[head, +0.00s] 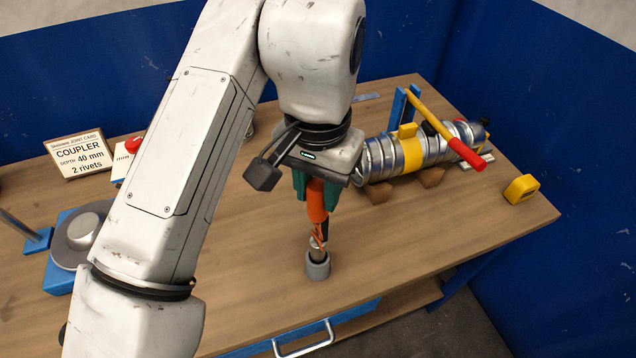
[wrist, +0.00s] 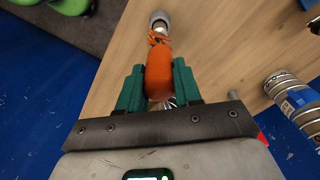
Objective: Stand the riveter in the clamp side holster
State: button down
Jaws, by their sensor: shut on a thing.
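My gripper (head: 315,190) points down, its green fingers shut on the orange grip of the riveter (head: 317,206). The riveter is held roughly upright with its metal nose downward. A small grey cup, seemingly a holster (head: 317,268), stands on the table right below it. The nose is at the cup's mouth; I cannot tell how far inside it is. The wrist view shows the riveter (wrist: 158,72) between the fingers (wrist: 158,88) and the grey cup (wrist: 159,18) beyond its nose. I cannot tell from any label which holster this is.
A ribbed metal duct (head: 375,160) with a yellow band rests on wooden blocks at the right, under a red-and-yellow lever (head: 455,143). A yellow tape measure (head: 521,188) lies near the right edge. A coupler card (head: 80,155) stands at the left. The table front is clear.

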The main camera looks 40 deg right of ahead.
jog(key=shift+f+b, duration=0.9)
jog(key=shift+f, duration=0.6)
jog(key=c, duration=0.7)
grip_release()
jog(key=shift+r, duration=0.1)
notch_tip(320, 180, up, 11)
jog(key=shift+f, duration=0.15)
